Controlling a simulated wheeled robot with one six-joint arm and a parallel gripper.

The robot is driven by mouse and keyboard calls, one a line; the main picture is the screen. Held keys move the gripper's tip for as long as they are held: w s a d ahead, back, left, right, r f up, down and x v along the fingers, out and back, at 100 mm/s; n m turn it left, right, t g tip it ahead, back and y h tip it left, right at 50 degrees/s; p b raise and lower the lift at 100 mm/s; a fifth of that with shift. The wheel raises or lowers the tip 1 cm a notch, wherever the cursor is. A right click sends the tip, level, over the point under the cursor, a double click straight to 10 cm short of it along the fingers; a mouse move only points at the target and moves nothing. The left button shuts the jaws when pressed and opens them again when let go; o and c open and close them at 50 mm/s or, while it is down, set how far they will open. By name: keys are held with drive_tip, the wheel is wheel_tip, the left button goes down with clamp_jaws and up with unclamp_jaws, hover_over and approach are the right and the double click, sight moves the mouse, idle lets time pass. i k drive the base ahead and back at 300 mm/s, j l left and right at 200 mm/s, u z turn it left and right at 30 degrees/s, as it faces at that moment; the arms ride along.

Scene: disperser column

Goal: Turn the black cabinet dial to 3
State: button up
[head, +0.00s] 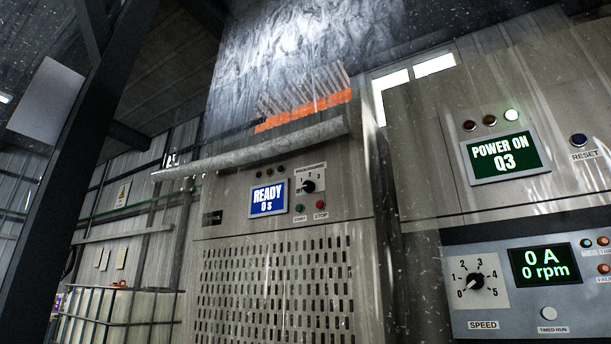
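Two black dials are in view, and I cannot tell for certain which one the task means. The speed dial (474,282) sits on a pale plate marked 0 to 5 on the right-hand panel. Its white pointer faces lower left, toward 0. The smaller programme dial (308,186) is on the middle cabinet (240,220), with small numbers around its top. Its pointer is too small to read surely. The display (268,198) beside it reads "READY 0 s". My gripper is not in view.
The right-hand screen (505,157) reads "POWER ON Q3", and the one below it (544,264) "0 A, 0 rpm". Start (299,208) and stop (320,205) buttons sit under the programme dial. A pale horizontal bar (250,148) juts out above. A dark post (75,130) stands left.

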sight(308, 186)
drive_tip(key=i+l, duration=0.15)
drive_tip(key=i, duration=0.5)
drive_tip(key=i+l+u, duration=0.15)
drive_tip(key=i, duration=0.55)
